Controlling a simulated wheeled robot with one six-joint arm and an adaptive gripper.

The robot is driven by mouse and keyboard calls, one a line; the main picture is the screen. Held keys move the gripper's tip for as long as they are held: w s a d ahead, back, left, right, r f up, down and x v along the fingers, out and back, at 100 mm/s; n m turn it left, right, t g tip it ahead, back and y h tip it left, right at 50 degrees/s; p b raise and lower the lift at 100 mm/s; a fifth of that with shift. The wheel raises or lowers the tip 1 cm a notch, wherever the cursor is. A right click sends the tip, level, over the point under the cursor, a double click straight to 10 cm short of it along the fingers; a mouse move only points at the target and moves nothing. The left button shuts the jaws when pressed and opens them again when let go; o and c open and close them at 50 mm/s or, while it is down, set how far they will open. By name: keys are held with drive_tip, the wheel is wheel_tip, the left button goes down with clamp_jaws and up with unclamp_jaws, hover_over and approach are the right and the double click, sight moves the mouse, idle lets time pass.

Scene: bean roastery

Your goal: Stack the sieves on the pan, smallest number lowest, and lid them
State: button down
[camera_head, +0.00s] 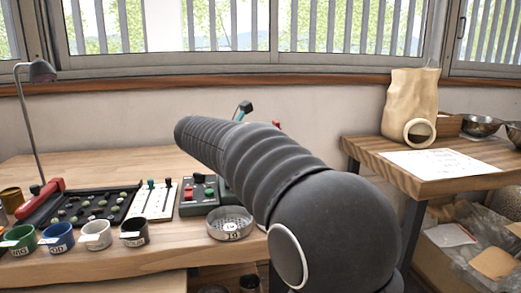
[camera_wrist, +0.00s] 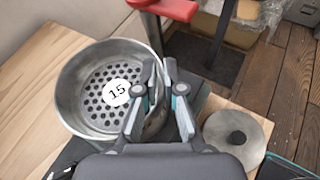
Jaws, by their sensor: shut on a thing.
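A round metal sieve marked 15 (camera_wrist: 72,88), with a perforated bottom, fills the left of the wrist view. My gripper (camera_wrist: 160,85) is at its right rim, with the sieve's wall between the fingers; it is shut on that wall. A grey round lid with a dark knob (camera_wrist: 240,160) lies on wood right of the gripper in the wrist view. In the head view, a shallow metal sieve (camera_head: 231,223) with a hard-to-read number tag stands near the bench's front edge. My arm hides my gripper and the sieve 15 there. I cannot make out the pan.
Labelled cups (camera_head: 96,235) stand in a row along the front left of the bench, before a black sorting tray (camera_head: 78,208). A control box (camera_head: 199,195) is behind the shallow sieve. A red part (camera_wrist: 165,9) stands beyond my gripper. A side table (camera_head: 365,153) is at right.

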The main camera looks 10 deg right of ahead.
drive_tip(key=shift+r+p, duration=0.8)
drive_tip(key=shift+p, duration=0.25)
drive_tip(key=shift+f+b, duration=0.4)
drive_tip(key=shift+f, duration=0.45)
idle(0.9)
drive_tip(key=shift+r, duration=0.2)
drive_tip(key=shift+r+p, duration=0.3)
drive_tip(key=shift+r, duration=0.05)
drive_tip(key=shift+r, duration=0.3)
drive_tip(key=shift+f+b, duration=0.3)
drive_tip(key=shift+f, duration=0.55)
idle(0.8)
